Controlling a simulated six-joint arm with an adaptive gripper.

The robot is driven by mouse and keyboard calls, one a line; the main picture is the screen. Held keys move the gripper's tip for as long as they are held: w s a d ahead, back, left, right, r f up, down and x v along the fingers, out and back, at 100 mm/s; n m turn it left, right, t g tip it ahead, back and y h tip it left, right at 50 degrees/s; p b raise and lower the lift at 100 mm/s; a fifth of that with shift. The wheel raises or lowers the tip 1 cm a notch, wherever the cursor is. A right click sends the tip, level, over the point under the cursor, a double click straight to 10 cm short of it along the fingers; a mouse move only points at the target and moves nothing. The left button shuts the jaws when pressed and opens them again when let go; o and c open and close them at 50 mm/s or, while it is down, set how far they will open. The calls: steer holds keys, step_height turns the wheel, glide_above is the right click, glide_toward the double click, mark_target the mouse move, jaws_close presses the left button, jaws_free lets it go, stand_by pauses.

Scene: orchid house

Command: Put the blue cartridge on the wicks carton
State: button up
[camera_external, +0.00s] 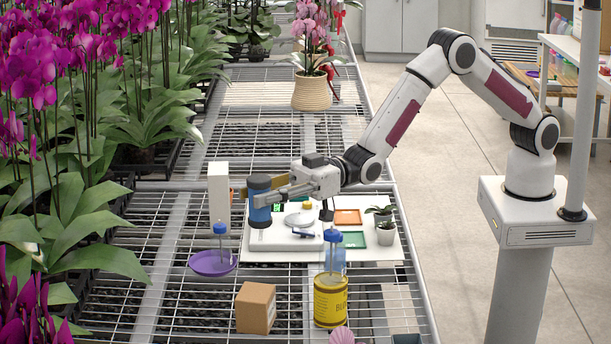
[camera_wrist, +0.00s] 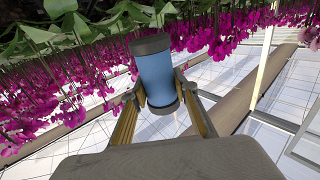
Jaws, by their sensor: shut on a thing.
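The blue cartridge (camera_external: 261,213), a blue cylinder with dark end bands, is held in my gripper (camera_external: 266,196) above the left part of the white board. In the wrist view the cartridge (camera_wrist: 156,72) sits between the two fingers (camera_wrist: 162,98), which close on its sides. A brown cardboard carton (camera_external: 256,308) stands on the mesh bench in front, below and apart from the cartridge. A tall white carton (camera_external: 219,193) stands just left of the cartridge. I cannot read a label on either carton, so I cannot tell which is the wicks carton.
A purple bowl (camera_external: 212,263) with a blue-capped bottle lies left. A yellow tin (camera_external: 330,301) stands right of the brown carton. The white board (camera_external: 375,250) bears a scale, coloured trays and a small potted plant (camera_external: 386,231). Orchids crowd the left.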

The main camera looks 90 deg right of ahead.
mark_target(252, 221)
steer(key=shift+w+f+n+g+y, duration=0.15)
steer(key=shift+w+f+y, duration=0.05)
steer(key=shift+w, duration=0.25)
steer(key=shift+w+f+n+g+y, duration=0.15)
steer(key=shift+w+y, duration=0.05)
steer(key=shift+w, duration=0.2)
steer(key=shift+f, duration=2.5)
steer(key=shift+f, duration=0.1)
step_height(252, 221, down, 6)
steer(key=shift+f, duration=1.9)
steer(key=shift+f, duration=0.2)
steer(key=o, duration=1.1)
